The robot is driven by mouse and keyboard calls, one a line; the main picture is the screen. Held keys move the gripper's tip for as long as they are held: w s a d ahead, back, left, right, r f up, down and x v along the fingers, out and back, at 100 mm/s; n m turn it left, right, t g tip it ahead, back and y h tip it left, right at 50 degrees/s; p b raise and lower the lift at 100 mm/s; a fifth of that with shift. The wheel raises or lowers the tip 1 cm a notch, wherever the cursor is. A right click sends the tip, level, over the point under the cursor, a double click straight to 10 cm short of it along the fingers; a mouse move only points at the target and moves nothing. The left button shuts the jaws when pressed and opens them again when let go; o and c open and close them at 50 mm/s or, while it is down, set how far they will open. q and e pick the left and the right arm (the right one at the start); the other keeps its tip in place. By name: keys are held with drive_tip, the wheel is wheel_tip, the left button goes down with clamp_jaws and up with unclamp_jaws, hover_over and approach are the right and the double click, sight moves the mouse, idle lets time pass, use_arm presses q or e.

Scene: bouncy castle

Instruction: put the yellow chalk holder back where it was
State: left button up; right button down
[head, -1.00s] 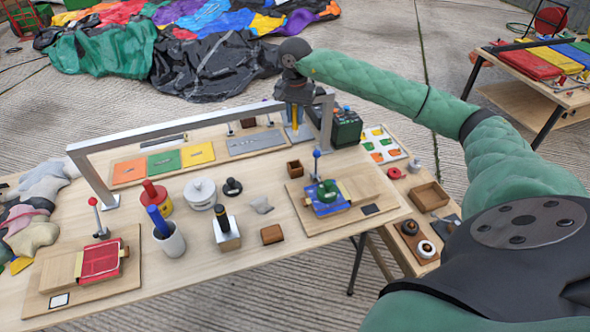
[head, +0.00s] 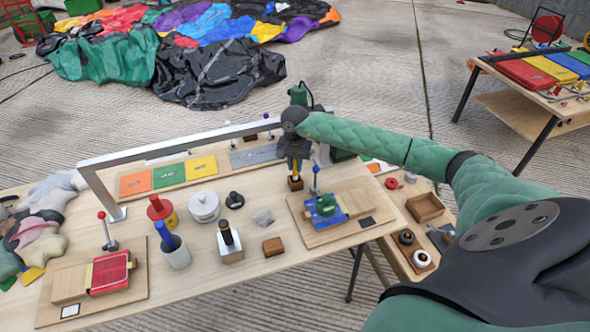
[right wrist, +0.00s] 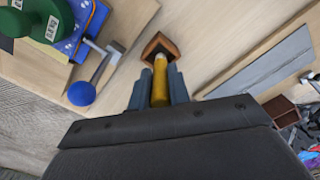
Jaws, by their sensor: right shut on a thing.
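My right gripper (head: 294,163) is shut on the yellow chalk holder (right wrist: 160,84), a slim yellow stick with a pale tip. In the right wrist view the holder lies between the two fingers (right wrist: 159,90), its tip pointing at a small brown wooden box (right wrist: 160,46). In the head view this box (head: 295,184) is directly below the fingertips. The tip overlaps the box in the wrist view; I cannot tell whether it is inside or just above. My left gripper is not in view.
A board with a blue and green device and blue-knobbed lever (head: 325,208) stands just right of the box. A metal frame (head: 190,142) spans the table behind. A white pot (head: 204,207), black-handled block (head: 229,242) and brown block (head: 272,247) stand left and in front.

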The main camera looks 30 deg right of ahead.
sight(295, 175)
drive_tip(key=shift+f+p, duration=0.75)
drive_tip(key=shift+f, duration=1.05)
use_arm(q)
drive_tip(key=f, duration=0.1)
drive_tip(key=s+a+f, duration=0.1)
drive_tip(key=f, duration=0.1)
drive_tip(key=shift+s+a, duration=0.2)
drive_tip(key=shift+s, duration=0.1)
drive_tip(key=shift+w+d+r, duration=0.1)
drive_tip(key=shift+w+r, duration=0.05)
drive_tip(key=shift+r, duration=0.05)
use_arm(e)
drive_tip(key=shift+f, duration=0.1)
drive_tip(key=c, duration=1.3)
unclamp_jaws()
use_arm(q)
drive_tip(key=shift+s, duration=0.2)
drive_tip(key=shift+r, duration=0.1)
use_arm(e)
drive_tip(key=shift+r, duration=0.2)
